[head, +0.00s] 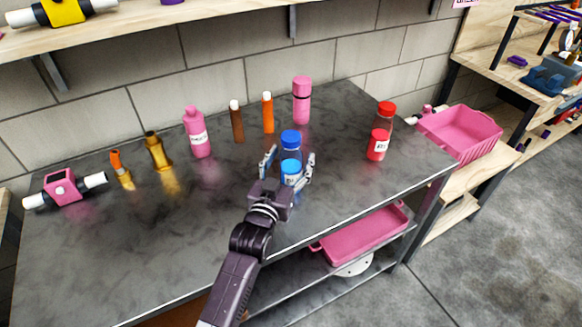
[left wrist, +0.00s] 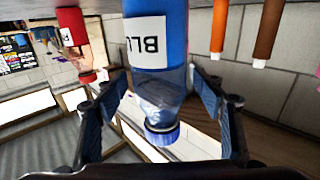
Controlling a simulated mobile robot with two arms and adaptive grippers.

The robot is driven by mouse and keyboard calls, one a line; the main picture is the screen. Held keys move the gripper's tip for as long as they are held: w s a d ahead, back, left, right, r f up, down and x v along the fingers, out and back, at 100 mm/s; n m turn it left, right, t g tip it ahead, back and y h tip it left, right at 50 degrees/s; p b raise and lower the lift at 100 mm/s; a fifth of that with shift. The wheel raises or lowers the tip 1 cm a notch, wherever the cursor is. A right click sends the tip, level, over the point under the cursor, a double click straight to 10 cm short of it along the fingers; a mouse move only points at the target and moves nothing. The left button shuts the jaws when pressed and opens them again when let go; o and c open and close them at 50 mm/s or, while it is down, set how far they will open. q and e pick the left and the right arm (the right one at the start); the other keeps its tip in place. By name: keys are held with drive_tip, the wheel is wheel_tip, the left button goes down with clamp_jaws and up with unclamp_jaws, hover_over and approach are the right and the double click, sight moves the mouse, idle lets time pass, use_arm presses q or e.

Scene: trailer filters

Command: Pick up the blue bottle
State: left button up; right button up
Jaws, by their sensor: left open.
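The blue bottle (head: 291,166) stands upright on the dark metal table, with a blue cap, a clear upper part and a white label. My left gripper (head: 289,168) is open, with one finger on each side of the bottle. In the left wrist view, which is upside down, the bottle (left wrist: 172,60) stands between the two spread fingers (left wrist: 160,108). Gaps show between the fingers and the bottle there, near its clear upper part. The gripper's palm hides the bottle's foot in the head view. My right gripper is not in view.
A red bottle (head: 378,145) stands to the right. Behind are a pink flask (head: 301,104), an orange tube (head: 268,114), a brown tube (head: 237,123) and a pink bottle (head: 198,135). Gold items (head: 157,151) stand left. A pink bin (head: 461,135) is beyond the table's right edge.

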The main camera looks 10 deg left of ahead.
use_arm(q)
drive_tip(key=shift+c, duration=0.3)
drive_tip(key=c, duration=0.5)
drive_tip(key=shift+r, duration=0.1)
drive_tip(key=c, duration=1)
drive_tip(key=shift+o, duration=0.2)
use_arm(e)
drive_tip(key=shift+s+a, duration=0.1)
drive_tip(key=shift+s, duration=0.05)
